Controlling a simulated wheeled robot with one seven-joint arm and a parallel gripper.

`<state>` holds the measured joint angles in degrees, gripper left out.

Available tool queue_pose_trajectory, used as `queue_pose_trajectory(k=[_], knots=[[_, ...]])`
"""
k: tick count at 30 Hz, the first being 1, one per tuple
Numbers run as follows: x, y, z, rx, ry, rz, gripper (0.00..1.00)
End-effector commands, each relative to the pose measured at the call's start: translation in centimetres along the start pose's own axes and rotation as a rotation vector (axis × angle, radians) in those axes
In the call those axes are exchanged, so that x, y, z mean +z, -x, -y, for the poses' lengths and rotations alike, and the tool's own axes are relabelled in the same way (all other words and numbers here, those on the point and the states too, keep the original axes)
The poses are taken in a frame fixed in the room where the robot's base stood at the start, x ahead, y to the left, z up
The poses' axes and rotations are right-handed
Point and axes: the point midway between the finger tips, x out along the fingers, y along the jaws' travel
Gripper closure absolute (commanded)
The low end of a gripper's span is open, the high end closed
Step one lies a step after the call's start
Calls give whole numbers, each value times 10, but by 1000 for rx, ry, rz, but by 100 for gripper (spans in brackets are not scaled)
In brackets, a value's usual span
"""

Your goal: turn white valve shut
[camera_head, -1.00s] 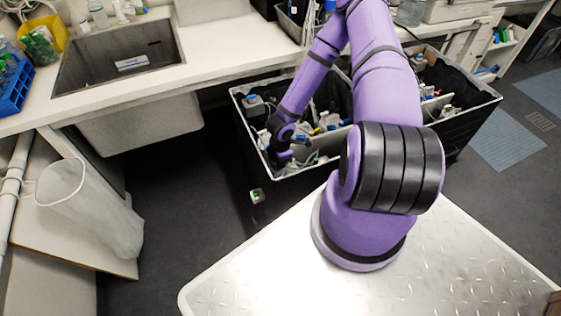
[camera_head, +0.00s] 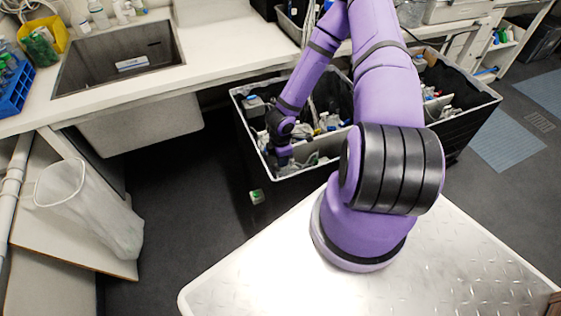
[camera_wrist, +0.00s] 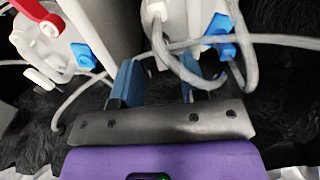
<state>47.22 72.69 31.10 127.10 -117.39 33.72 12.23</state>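In the wrist view, my gripper (camera_wrist: 158,84) points into the black bin, with its two blue-tipped fingers apart. A white fitting (camera_wrist: 155,28) with a pale lever-like part stands just beyond the fingers. Whether this is the white valve I cannot tell for sure. A clear tube loops beside it and passes close to the right finger; contact is unclear. A second white cap at the left carries a red valve (camera_wrist: 38,12), a blue valve (camera_wrist: 84,55) and small white parts (camera_wrist: 50,70). In the head view, my gripper (camera_head: 281,160) is small and dark inside the bin.
The black bin (camera_head: 262,170) holds several capped vessels and tubes, crowded around my gripper. Another blue valve (camera_wrist: 219,28) is at the right in the wrist view. The counter with a sink (camera_head: 120,62) and a waste bag (camera_head: 90,210) are at the left.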

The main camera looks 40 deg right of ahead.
Motion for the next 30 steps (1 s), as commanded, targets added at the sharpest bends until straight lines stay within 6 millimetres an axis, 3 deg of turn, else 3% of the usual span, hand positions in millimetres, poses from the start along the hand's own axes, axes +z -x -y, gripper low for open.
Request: queue_pose_trajectory(k=[9, 15, 30], knots=[[0, 51, -1, 4, 2, 2, 61], [0, 70, -1, 2, 1, 2, 61], [0, 78, 0, 1, 0, 0, 61]])
